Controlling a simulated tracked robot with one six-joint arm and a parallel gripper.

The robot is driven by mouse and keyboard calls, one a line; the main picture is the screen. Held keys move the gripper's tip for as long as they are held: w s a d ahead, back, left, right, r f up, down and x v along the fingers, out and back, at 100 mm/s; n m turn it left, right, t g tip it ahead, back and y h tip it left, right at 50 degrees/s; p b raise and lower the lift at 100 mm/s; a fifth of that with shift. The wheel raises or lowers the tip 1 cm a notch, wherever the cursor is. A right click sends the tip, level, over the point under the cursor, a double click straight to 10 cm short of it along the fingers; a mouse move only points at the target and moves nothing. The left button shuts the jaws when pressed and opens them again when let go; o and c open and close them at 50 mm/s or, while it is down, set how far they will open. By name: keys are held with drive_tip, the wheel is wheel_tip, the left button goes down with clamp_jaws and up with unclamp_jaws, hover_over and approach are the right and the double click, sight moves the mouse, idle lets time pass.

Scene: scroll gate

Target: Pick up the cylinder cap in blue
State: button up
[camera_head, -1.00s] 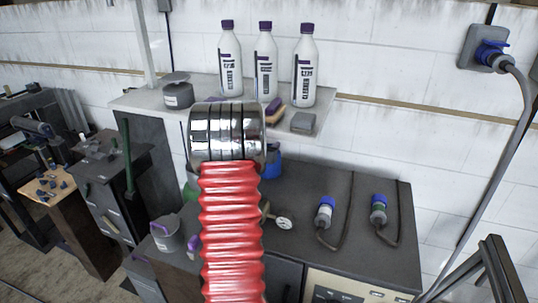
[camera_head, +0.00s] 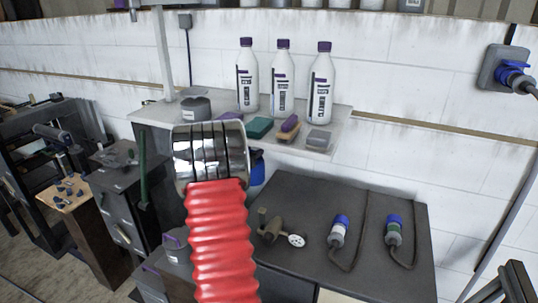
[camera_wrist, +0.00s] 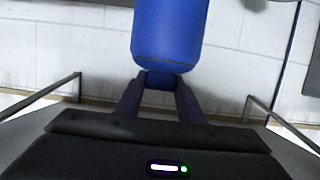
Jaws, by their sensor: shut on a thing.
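In the wrist view, the blue cylinder cap (camera_wrist: 170,32) is large and close, with its upper part cut off by the picture's edge. My gripper (camera_wrist: 162,82) is shut on the narrower lower part of the cap, with one dark finger on each side. White wall bricks show behind it. In the head view, a piece of blue (camera_head: 258,168), apparently the cap, shows just right of my arm's shiny metal section. The arm hides the rest of it and my gripper there.
A shelf (camera_head: 340,140) behind carries bottles (camera_head: 282,82), a dark round tin (camera_head: 194,106), a green sponge (camera_head: 258,127) and brushes. Below, the dark bench top (camera_head: 300,190) holds a brass valve (camera_head: 271,228) and two blue-ended plugs with cables. A wall socket (camera_head: 510,72) is at upper right.

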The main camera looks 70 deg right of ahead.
drive_tip(key=w+a, duration=0.1)
drive_tip(key=w, duration=0.5)
drive_tip(key=shift+r, duration=0.1)
idle(0.4)
